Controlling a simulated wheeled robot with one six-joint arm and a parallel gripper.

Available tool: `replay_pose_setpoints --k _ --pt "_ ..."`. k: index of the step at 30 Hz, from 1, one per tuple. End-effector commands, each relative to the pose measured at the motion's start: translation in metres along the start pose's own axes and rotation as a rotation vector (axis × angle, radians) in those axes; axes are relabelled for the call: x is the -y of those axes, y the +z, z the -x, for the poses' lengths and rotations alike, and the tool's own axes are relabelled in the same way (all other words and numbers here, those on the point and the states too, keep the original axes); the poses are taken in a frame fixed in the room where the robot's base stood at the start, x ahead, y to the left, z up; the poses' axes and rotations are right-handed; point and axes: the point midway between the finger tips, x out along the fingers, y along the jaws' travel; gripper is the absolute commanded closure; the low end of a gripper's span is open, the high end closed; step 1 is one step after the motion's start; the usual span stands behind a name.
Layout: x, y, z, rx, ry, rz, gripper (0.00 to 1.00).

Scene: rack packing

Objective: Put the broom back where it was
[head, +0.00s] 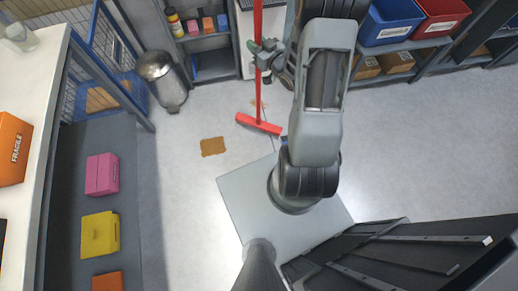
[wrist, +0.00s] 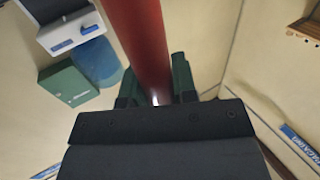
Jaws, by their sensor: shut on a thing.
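The broom (head: 257,92) has a red handle and a wide red head (head: 258,124) low over the pale floor, left of my arm. My gripper (head: 264,53) is shut around the handle and holds the broom roughly upright. In the wrist view the red handle (wrist: 144,42) runs between the dark green fingers of my gripper (wrist: 156,92). I cannot tell whether the broom head touches the floor. The top of the handle is cut off by the head view's upper edge.
A brown patch (head: 213,146) lies on the floor left of the broom head. A grey bin (head: 161,80) stands further left, beside a blue wire cage (head: 105,50). Shelves with blue (head: 392,20) and red bins (head: 440,18) line the back. The floor at right is clear.

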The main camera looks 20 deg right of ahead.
Motion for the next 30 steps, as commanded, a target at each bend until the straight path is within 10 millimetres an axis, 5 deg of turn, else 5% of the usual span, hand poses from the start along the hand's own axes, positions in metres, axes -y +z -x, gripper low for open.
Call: replay_pose_setpoints --k 1,15,30 --pt "-0.009 0.021 0.004 -0.006 -0.012 0.006 1.0" --pt "-0.059 0.099 0.062 -0.002 -0.173 0.003 1.0" --pt "-0.079 0.14 0.105 -0.002 -0.226 0.001 1.0"
